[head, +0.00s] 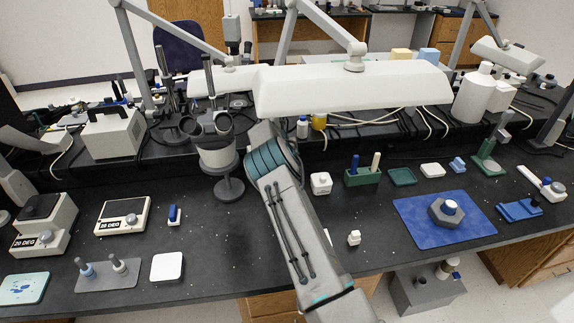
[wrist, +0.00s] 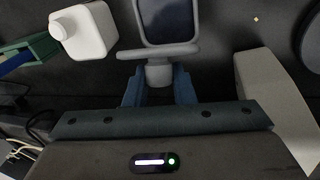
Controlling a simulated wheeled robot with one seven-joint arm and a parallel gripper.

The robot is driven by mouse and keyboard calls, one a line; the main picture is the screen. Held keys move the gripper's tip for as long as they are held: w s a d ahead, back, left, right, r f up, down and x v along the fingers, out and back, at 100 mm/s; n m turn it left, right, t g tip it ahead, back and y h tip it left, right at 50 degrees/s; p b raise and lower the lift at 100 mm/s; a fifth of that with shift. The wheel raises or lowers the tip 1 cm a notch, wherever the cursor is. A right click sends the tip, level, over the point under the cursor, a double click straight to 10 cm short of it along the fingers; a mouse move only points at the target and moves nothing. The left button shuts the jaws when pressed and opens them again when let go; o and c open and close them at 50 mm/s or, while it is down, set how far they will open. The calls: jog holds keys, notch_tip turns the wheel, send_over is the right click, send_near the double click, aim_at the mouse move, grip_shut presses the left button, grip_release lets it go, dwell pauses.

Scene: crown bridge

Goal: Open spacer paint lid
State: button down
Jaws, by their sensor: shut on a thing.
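My gripper (wrist: 159,88) shows in the wrist view, with its two blue fingers shut on the narrow neck of a grey piece (wrist: 158,51). Beyond the neck, this piece has a flat cross bar, then a grey frame around a dark navy panel. I cannot tell for sure whether it is the spacer paint lid. In the head view, my arm hides the gripper and the held piece. A white square bottle (wrist: 90,32) with a round cap stands apart at the upper left of the wrist view; it looks like the white bottle (head: 321,183) right of my arm in the head view.
A green rack (head: 363,177) with two upright handles stands right of the white bottle. A microscope (head: 217,150) stands close left of my arm. A small white bottle (head: 354,238) stands near the bench front. A blue mat (head: 420,232) bears a grey hexagonal block.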

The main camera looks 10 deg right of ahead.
jog(key=c, duration=1.3)
grip_release()
jog(key=shift+d, duration=0.1)
jog(key=shift+o, duration=0.2)
jog(key=shift+a+r, duration=0.2)
jog(key=b+v, duration=0.1)
jog(key=v, duration=0.6)
jog(key=shift+b, duration=0.4)
